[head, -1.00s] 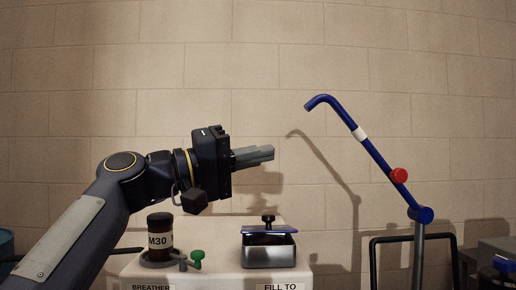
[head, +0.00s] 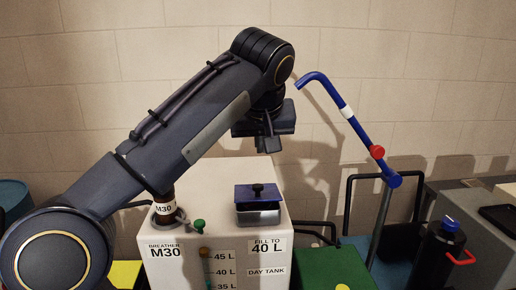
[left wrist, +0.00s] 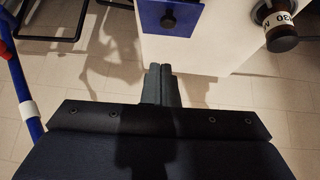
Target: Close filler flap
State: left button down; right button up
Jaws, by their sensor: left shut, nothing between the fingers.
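The filler flap is a blue plate (head: 243,194) with a black knob, on top of a metal filler box (head: 259,217) on the white day tank (head: 215,180). It covers most of the box top; I cannot tell whether it sits fully flush. In the left wrist view the flap (left wrist: 187,14) is at the top edge, partly cut off. My left gripper (head: 268,146) is shut and empty, fingers pointing down, above and behind the flap, apart from it. Its fingers also show in the left wrist view (left wrist: 162,70). My right gripper is not in view.
An M30 jar (head: 165,209) and a green knob (head: 199,225) are left of the filler box. A blue bent pipe (head: 346,112) with a red knob rises at the right. A black frame (head: 380,177) and a dark can (head: 440,245) are further right.

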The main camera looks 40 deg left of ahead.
pick_arm(q)
jog(key=r, duration=0.1)
send_over(258, 195)
jog(key=shift+y, duration=0.4)
notch_tip(258, 195, down, 8)
jog(key=shift+s+b, duration=0.15)
jog(key=shift+b, duration=0.3)
notch_tip(258, 195, down, 3)
jog(key=shift+r, duration=0.2)
jog(key=shift+s+d+f, duration=0.1)
jog(key=shift+d+f, duration=0.05)
jog(key=shift+f, duration=0.6)
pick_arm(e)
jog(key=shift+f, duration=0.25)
pick_arm(q)
jog(key=f+b, duration=0.1)
jog(key=b, duration=0.2)
jog(key=s+d+f+t+b, duration=0.1)
jog(key=b, duration=0.1)
jog(key=shift+f+y+b, duration=0.3)
jog(key=shift+y+b, duration=0.1)
jog(key=shift+s+d, duration=0.1)
jog(key=shift+s, duration=0.1)
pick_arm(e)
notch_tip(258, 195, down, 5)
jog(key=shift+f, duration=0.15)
